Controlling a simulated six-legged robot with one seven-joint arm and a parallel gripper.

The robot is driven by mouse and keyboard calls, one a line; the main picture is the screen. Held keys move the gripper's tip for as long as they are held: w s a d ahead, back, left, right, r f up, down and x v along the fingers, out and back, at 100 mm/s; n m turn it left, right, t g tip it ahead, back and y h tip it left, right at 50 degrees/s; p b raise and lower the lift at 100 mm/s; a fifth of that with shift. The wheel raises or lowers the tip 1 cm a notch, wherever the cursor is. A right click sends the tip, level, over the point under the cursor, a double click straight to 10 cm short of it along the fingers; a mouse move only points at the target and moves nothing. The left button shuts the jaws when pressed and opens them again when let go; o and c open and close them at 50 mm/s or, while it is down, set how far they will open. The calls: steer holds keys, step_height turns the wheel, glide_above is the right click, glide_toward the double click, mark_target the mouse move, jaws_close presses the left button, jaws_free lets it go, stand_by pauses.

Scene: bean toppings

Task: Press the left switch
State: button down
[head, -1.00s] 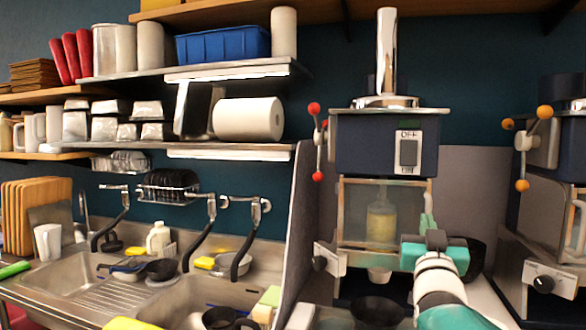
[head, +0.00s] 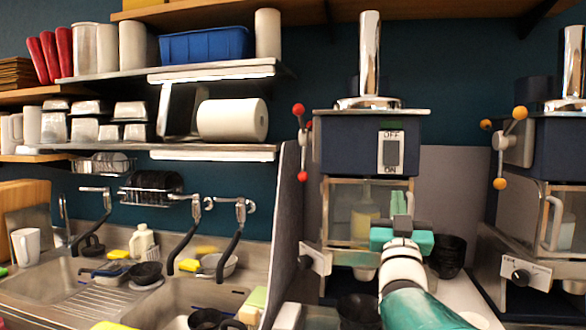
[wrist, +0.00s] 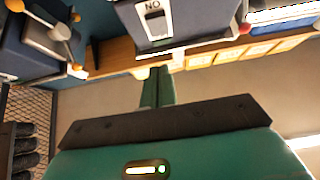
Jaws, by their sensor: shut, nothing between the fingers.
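The left switch (head: 390,150) is a dark rocker on a white plate marked OFF above and ON below. It sits on the front of the left dark blue machine (head: 345,145). Which way the rocker is tipped I cannot tell. The switch also shows upside down at the top of the wrist view (wrist: 157,26). My gripper (head: 398,203) has green fingers, shut and empty. It is below the switch in the head view, apart from it. In the wrist view the closed fingers (wrist: 158,76) point up toward the switch plate, with a gap between.
A second machine (head: 549,150) with orange-knobbed handles stands at the right. The left machine has a red-knobbed handle (head: 302,140) on its left side. A clear-fronted chamber (head: 340,205) lies below the switch. Dark cups (head: 447,256) stand behind my arm.

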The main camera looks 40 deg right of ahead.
mark_target(390, 162)
steer(key=x, duration=0.4)
steer(key=f+x, duration=0.1)
steer(key=x, duration=0.3)
steer(key=w+d+f+x, duration=0.1)
steer(key=x, duration=0.3)
steer(key=shift+w+r, duration=0.1)
steer(key=shift+w, duration=0.05)
steer(key=shift+w+d, duration=0.25)
steer(key=shift+d, duration=0.1)
steer(key=shift+w+d+f, duration=0.2)
steer(key=shift+w+d, duration=0.1)
